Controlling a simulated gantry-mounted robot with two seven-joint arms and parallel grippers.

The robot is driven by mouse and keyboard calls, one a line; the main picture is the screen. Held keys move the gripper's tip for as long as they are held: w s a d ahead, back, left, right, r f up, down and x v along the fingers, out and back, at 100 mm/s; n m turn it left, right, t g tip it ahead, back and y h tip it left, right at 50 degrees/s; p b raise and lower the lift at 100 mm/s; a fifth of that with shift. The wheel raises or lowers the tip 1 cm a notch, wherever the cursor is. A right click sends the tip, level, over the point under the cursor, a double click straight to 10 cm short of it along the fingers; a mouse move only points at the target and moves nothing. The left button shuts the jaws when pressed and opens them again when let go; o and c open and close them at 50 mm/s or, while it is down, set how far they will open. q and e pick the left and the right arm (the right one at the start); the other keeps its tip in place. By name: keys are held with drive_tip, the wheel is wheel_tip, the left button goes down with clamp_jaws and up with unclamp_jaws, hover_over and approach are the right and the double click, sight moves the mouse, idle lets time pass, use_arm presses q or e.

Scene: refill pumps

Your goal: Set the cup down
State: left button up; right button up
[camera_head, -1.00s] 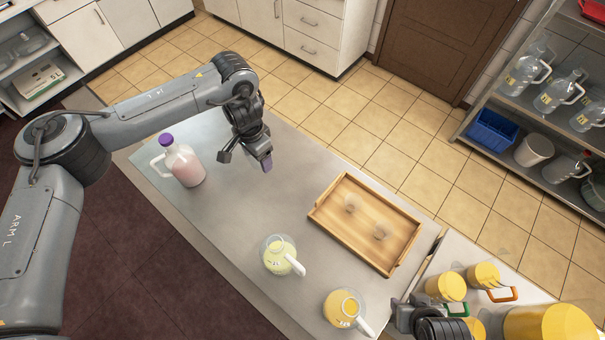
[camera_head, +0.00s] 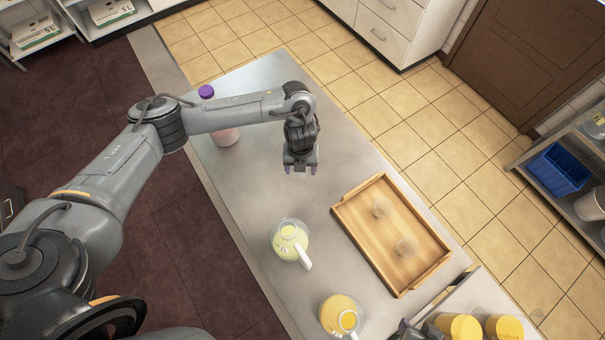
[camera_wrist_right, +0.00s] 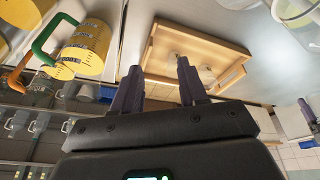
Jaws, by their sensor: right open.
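Two small clear cups, one (camera_head: 381,208) farther back and one (camera_head: 406,246) nearer, stand in a wooden tray (camera_head: 350,222) on the metal table. The cups also show in the right wrist view, one (camera_wrist_right: 177,57) left of the other (camera_wrist_right: 206,70). My left gripper (camera_head: 300,170) hangs over the table left of the tray, fingers apart, with nothing visible between them. My right gripper (camera_wrist_right: 159,82) is open and empty in its wrist view, with the tray beyond its fingertips. Only a bit of it shows at the head view's bottom edge.
A pale-yellow pitcher (camera_head: 291,243) and an orange pitcher (camera_head: 340,316) stand on the table's near side. A purple-capped pink bottle (camera_head: 227,137) is partly behind my left arm. Yellow containers (camera_head: 459,326) stand at the lower right. The table around my left gripper is clear.

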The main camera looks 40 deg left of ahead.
use_arm(q)
drive_tip(key=s+a+f+m+b, duration=0.1)
drive_tip(key=s+a+f+b, duration=0.1)
drive_tip(key=s+a+f, duration=0.4)
drive_tip(key=b, duration=0.3)
hover_over(245, 179)
drive_tip(key=shift+m, duration=0.4)
wheel_tip(245, 179, down, 11)
drive_tip(key=shift+w+r, duration=0.1)
drive_tip(key=shift+f, duration=2)
drive_tip(key=shift+a, duration=0.1)
drive_tip(key=shift+f, duration=0.1)
drive_tip(key=shift+f, duration=0.15)
drive_tip(key=o, duration=1)
